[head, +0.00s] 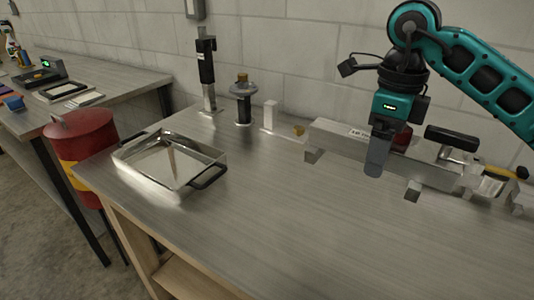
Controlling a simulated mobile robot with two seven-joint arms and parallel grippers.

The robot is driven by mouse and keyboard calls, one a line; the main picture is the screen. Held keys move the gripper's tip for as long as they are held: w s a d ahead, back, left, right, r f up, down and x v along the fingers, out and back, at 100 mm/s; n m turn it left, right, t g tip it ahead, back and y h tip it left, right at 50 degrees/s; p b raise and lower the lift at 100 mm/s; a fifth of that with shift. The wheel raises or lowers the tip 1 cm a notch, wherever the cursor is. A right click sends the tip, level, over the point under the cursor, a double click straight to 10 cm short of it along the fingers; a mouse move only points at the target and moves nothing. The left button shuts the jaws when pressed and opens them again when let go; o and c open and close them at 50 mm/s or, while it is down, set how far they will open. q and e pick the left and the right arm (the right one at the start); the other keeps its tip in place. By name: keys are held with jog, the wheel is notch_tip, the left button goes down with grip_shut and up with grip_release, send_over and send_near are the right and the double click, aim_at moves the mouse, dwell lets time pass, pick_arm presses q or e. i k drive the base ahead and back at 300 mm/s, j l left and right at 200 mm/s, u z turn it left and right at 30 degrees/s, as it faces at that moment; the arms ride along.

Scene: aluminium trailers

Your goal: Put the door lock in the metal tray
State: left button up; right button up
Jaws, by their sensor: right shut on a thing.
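The metal tray (215,158) is a shiny rectangular pan with black handles, on the left part of the workbench, with nothing visible in it. My right gripper (376,168) points down above the bench at the right, in front of a long metal fixture and well apart from the tray. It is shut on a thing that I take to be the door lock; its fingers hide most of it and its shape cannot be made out. My left gripper is out of view.
The metal fixture (340,141) lies along the back right of the bench (290,220). A black upright tool (206,75), a round-topped device (243,98) and a small white stand (270,117) stand by the wall. The bench between tray and gripper is clear. A red bin (82,140) stands left.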

aim_at(175, 167)
jog(key=i+j, duration=0.2)
jog(key=j, duration=0.15)
jog(key=i+j, duration=0.2)
jog(key=j, duration=0.2)
jog(key=i+j, duration=0.15)
jog(key=j, duration=0.2)
jog(key=i+j, duration=0.2)
jog(key=j, duration=0.15)
jog(key=i+j, duration=0.2)
jog(key=j, duration=0.15)
jog(key=i+j, duration=0.2)
jog(key=j, duration=0.2)
